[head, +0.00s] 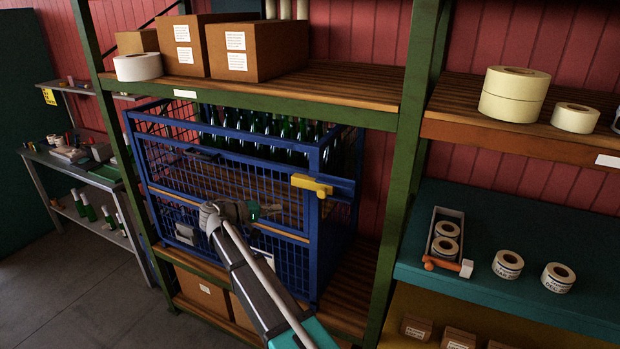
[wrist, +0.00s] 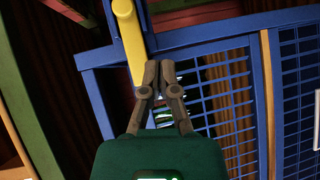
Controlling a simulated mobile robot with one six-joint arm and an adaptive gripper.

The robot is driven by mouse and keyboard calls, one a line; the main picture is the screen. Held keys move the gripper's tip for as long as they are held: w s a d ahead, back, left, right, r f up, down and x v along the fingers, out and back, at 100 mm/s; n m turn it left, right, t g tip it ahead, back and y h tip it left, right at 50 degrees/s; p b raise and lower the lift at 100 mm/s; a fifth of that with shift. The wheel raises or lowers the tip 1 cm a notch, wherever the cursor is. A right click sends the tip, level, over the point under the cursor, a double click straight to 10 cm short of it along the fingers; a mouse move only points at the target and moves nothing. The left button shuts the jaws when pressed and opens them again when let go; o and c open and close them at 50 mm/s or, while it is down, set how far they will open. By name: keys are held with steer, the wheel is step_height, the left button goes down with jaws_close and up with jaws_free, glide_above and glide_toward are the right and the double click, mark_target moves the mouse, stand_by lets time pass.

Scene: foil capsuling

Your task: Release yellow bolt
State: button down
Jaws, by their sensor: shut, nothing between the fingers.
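The yellow bolt (head: 312,185) sits at the upper right front corner of the blue mesh cage (head: 314,232), against a blue bracket. In the wrist view, the yellow bolt (wrist: 132,42) runs down from the top edge and ends just left of my fingertips. My gripper (head: 252,211) is in front of the cage, left of and below the bolt in the head view. In the wrist view, my gripper (wrist: 159,72) has its fingertips together with nothing between them. I cannot tell whether a finger touches the bolt.
Dark green bottles (head: 252,126) stand inside the cage. A green shelf post (head: 405,165) rises to the right of the cage. Cardboard boxes (head: 245,46) stand on the shelf above. A teal shelf (head: 480,271) with label rolls is at the right. Open floor lies at the lower left.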

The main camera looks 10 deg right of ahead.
steer(key=shift+t+h, duration=0.3)
steer(key=shift+h, duration=0.1)
steer(key=r, duration=0.1)
steer(key=a+r+p, duration=0.1)
steer(key=r, duration=0.1)
steer(key=w+a+r+p, duration=0.1)
steer(key=shift+r, duration=0.4)
steer(key=b, duration=0.1)
glide_toward(311, 186)
steer(key=d, duration=0.6)
steer(key=s+d, duration=0.1)
steer(key=d, duration=0.1)
steer(key=shift+s+f+b, duration=0.2)
steer(key=shift+s+b, duration=0.1)
